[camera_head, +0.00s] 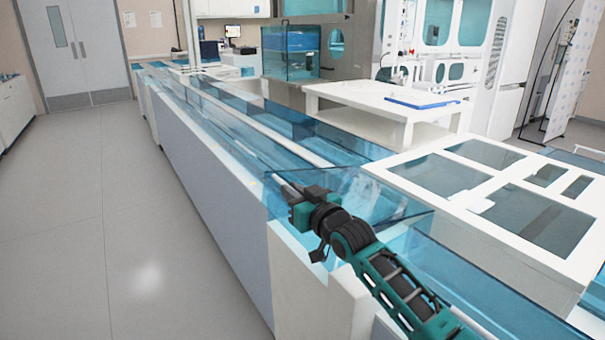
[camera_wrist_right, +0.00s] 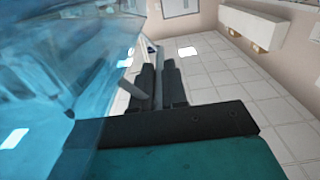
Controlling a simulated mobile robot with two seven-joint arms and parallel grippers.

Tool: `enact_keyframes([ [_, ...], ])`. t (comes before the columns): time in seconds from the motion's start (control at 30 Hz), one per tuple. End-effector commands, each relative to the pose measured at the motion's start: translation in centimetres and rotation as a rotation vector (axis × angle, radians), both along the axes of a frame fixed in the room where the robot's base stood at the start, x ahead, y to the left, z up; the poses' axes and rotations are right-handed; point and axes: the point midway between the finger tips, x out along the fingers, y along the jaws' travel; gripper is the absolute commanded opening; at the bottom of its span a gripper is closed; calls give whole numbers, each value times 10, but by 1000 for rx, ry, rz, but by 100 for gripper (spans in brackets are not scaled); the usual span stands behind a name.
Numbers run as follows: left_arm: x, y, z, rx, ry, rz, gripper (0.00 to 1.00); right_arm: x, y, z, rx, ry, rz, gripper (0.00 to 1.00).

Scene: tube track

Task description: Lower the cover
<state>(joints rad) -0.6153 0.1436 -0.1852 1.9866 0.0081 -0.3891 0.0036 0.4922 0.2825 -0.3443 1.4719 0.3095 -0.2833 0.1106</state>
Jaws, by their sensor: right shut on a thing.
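The cover (camera_head: 385,200) is a clear blue panel at the near end of the long track. It looks raised and tilted above the track in the head view. It also fills the left of the right wrist view (camera_wrist_right: 60,60). My right gripper (camera_head: 292,190) is at the cover's left edge, above the track's near side wall. The exact grip point is partly hidden by the fingers. My left gripper is not in view.
The long track (camera_head: 215,150) with blue clear walls runs away to the back left. A white frame with dark panes (camera_head: 510,205) is on the right. A white table (camera_head: 390,100) with a blue tray (camera_head: 425,102) stands behind. The floor (camera_head: 85,220) at left is clear.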

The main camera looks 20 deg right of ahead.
Motion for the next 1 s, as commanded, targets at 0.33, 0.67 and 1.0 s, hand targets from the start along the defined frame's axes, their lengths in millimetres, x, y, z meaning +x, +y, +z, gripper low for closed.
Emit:
enact_keyframes([
  [0.33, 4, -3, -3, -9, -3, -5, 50, -2, 5, -27, -77, -22, -2, 0],
  [0.67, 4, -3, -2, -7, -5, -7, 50, -2, 6, -27, -80, -25, -2, 0],
  [1.0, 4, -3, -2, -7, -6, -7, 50, -2, 6, -26, -79, -25, -1, 38],
])
